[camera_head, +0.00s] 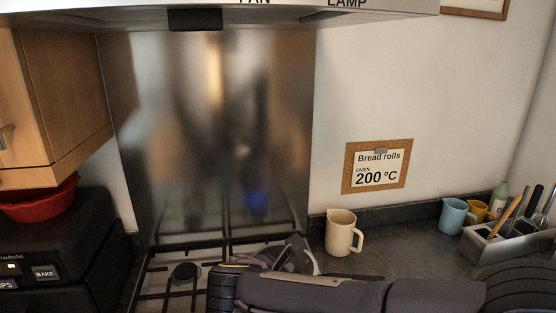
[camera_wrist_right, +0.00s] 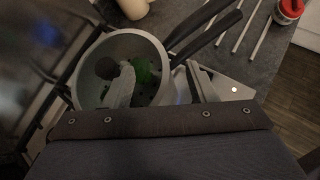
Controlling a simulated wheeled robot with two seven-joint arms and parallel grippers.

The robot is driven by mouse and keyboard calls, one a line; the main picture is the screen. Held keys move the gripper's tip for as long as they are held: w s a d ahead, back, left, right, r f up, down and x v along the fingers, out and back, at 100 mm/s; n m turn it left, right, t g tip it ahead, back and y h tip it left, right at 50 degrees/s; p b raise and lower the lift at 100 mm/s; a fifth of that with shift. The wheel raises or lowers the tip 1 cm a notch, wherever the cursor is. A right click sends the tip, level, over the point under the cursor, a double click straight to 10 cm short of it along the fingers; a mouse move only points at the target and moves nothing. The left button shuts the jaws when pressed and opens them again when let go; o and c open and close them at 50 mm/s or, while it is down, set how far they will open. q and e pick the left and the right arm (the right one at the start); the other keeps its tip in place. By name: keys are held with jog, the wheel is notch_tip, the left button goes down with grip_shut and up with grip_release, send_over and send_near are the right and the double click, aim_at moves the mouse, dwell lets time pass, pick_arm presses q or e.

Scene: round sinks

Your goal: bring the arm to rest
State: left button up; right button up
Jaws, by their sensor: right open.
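My right arm reaches in from the right along the bottom of the head view. Its gripper (camera_head: 292,257) is over the hob's right side, partly hidden by the arm. In the right wrist view the right gripper (camera_wrist_right: 160,82) is open, its grey fingers apart. A round grey pan (camera_wrist_right: 88,58) lies below it, with something green (camera_wrist_right: 147,74) and a dark round thing (camera_wrist_right: 107,68) showing inside. I see nothing held between the fingers. My left gripper is not in view.
A cream jug (camera_head: 340,233) stands on the counter right of the hob (camera_head: 160,277). Blue (camera_head: 453,216) and yellow (camera_head: 478,211) mugs and a utensil holder (camera_head: 505,243) are farther right. A black oven (camera_head: 70,245) with a red bowl (camera_head: 40,200) is at left.

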jog(key=s+d+f+m+g+y, duration=0.2)
jog(key=s+d+m+g, duration=0.1)
jog(key=s+d+m, duration=0.4)
jog(key=s+d+f+m+g+y, duration=0.25)
jog(key=d+m, duration=0.25)
jog(key=d, duration=0.5)
jog(key=s+f+m+t+y, duration=0.2)
jog(key=s+m+y, duration=0.3)
jog(key=s+m, duration=0.7)
jog(key=m, duration=0.4)
jog(key=shift+s+d+y, duration=0.15)
jog(key=shift+d+y, duration=0.15)
jog(key=shift+y, duration=0.05)
